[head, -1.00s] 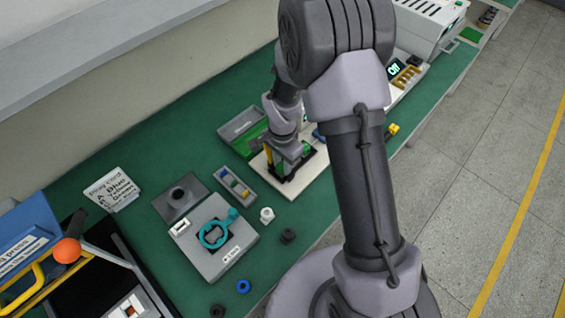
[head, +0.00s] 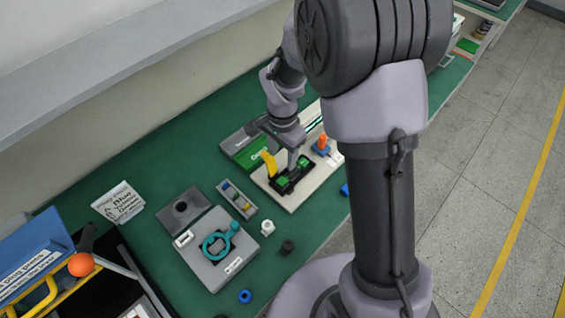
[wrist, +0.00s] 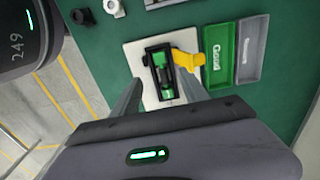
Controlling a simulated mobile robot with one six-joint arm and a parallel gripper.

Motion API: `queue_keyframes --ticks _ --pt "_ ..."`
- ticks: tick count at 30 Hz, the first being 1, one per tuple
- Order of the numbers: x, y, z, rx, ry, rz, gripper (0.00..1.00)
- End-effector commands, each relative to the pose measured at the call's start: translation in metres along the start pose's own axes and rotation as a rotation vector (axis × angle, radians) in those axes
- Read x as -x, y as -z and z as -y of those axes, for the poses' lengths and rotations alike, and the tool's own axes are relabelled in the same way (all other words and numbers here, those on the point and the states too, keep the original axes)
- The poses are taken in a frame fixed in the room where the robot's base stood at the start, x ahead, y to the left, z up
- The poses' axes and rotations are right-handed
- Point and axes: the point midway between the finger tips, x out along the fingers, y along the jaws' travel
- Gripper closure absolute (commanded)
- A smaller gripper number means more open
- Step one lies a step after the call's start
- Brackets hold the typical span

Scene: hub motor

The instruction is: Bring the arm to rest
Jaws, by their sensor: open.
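My gripper (head: 283,160) hangs over a cream board (head: 302,198) in the head view, with its jaws apart. In the wrist view my gripper (wrist: 160,92) shows two grey fingers spread, with nothing between them. Beyond the fingers, a black fixture with green parts (wrist: 160,75) sits on the board. A yellow lever-like piece (wrist: 184,60) stands at its side. In the head view the gripper partly hides the fixture (head: 292,177). My arm is still extended and bent over the bench.
A green bin (wrist: 219,58) and a grey bin (wrist: 251,48) stand beside the board. A teal ring (head: 215,245) lies on a grey box. An orange-knobbed blue part (head: 322,147) is at the board's far side. A press with an orange ball (head: 81,264) stands at left.

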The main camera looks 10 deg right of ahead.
Motion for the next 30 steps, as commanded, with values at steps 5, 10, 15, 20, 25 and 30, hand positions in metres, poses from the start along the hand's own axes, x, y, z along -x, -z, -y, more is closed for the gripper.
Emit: queue_keyframes --ticks 5,10,15,20,25,30 --pt "0.039 0.000 0.000 0.000 0.001 -0.001 0.48" --pt "0.051 0.000 0.000 0.000 0.000 0.001 0.48" --pt "0.052 0.000 0.000 0.000 -0.001 0.001 0.48" --pt "0.052 0.000 -0.001 0.001 0.001 0.000 0.48" --pt "0.099 -0.011 -0.023 0.096 0.102 -0.030 0.48" --pt "0.157 -0.051 -0.087 0.310 0.282 -0.121 0.48"
